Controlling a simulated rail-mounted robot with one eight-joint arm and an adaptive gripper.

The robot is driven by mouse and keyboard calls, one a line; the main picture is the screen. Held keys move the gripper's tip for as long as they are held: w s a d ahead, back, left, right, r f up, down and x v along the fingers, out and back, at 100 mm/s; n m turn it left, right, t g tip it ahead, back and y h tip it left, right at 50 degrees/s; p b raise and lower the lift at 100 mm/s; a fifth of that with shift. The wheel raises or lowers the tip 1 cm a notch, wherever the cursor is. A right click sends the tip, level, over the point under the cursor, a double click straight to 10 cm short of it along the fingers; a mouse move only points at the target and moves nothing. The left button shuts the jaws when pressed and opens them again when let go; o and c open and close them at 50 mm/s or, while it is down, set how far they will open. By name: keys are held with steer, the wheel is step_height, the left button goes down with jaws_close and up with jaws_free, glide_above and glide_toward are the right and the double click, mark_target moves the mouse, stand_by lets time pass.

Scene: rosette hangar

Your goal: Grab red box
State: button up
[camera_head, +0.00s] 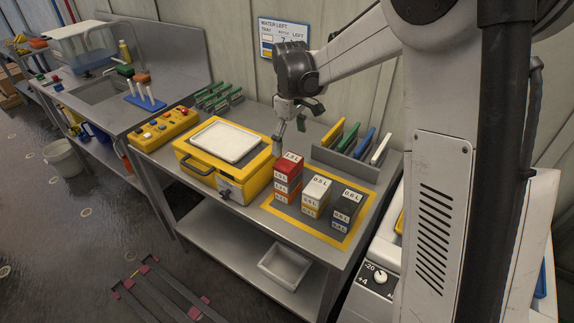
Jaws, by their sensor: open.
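The red box (291,163) is the top of a stack on the left of a yellow-framed mat (274,206). It seems to carry a "1.5 L" label, and more labelled boxes sit under it. My gripper (291,128) is just above and behind this stack, pointing down, with its fingers apart. The fingertips look close to the red box, but I cannot tell whether they touch it. No box is held between them. Beside it stand a white-topped stack (317,188) and a dark-topped stack (347,201).
A yellow case (190,170) with a white tray (223,142) on top stands left of the stacks. A rack with coloured plates (350,160) stands behind them. A yellow button box (165,126) is further left. My arm covers the right side.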

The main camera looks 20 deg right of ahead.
mark_target(289, 161)
steer(key=shift+a+f+p, duration=0.15)
steer(key=shift+f+p, duration=0.65)
steer(key=shift+f, duration=4.4)
steer(key=c, duration=1.3)
